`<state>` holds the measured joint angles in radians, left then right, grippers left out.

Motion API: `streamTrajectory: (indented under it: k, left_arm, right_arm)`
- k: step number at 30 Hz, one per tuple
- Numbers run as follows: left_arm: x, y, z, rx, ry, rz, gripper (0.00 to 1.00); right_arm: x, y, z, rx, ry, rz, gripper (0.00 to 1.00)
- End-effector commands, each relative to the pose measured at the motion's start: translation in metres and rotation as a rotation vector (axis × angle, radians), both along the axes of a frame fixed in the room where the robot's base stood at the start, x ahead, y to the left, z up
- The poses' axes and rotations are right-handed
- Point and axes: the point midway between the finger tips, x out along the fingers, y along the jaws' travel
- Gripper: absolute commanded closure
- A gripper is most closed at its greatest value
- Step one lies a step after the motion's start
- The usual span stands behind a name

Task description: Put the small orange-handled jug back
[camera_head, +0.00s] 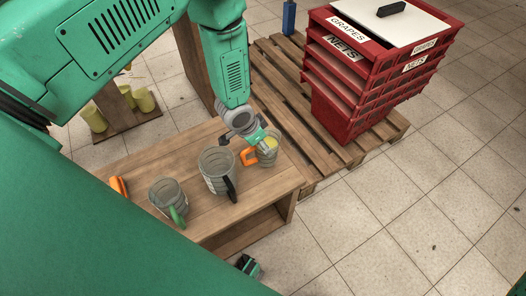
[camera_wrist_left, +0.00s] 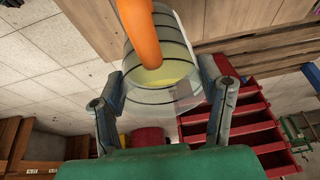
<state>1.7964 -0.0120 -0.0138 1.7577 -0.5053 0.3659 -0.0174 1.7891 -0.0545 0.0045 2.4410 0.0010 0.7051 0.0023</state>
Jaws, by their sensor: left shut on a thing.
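The small orange-handled jug (camera_head: 270,148) is a clear jug with yellowish content, at the right end of the wooden bench in the head view. My left gripper (camera_head: 257,143) is shut on it from above. I cannot tell whether its base touches the bench. In the left wrist view the jug (camera_wrist_left: 168,95) shows dark rings, its orange handle toward the camera, between the two fingers of my left gripper (camera_wrist_left: 165,95). My right gripper (camera_head: 248,266) shows only in small part at the bottom of the head view, below the bench; its jaws are unclear.
A black-handled jug (camera_head: 214,164) and a green-handled jug (camera_head: 166,190) stand on the wooden bench (camera_head: 135,165). An orange object (camera_head: 118,186) is at its left edge. A stack of red crates (camera_head: 345,85) stands on a pallet (camera_head: 290,95) behind right. Floor at right is clear.

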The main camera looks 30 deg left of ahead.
Motion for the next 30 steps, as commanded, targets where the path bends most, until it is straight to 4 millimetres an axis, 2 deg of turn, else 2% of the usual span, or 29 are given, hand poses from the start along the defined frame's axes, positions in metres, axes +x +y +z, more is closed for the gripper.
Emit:
streamTrajectory:
  k: [10,19,20,21,22,30]
  left_arm:
    - [0.0,0.0,-0.039,0.0,0.0,0.0,0.88]
    - [0.001,0.0,-0.04,-0.001,-0.001,0.0,0.88]
    - [0.0,0.0,-0.041,0.0,0.0,0.0,0.35]
    - [0.0,0.0,-0.04,0.0,0.0,0.0,0.21]
    - [0.0,0.0,-0.04,0.0,0.0,0.0,0.17]
    - [0.0,0.0,-0.039,0.0,0.0,0.0,0.17]
  right_arm:
    - [0.0,0.0,-0.009,0.0,-0.001,0.0,0.6]
    - [0.0,0.0,-0.009,0.0,0.0,0.0,0.6]
    - [0.0,0.0,-0.01,0.0,-0.001,0.0,0.6]
    - [0.0,0.0,-0.009,0.0,-0.001,0.0,0.6]
    - [0.0,0.0,-0.009,0.0,-0.001,0.0,0.6]
    - [0.0,0.0,-0.008,0.0,-0.001,0.0,0.6]
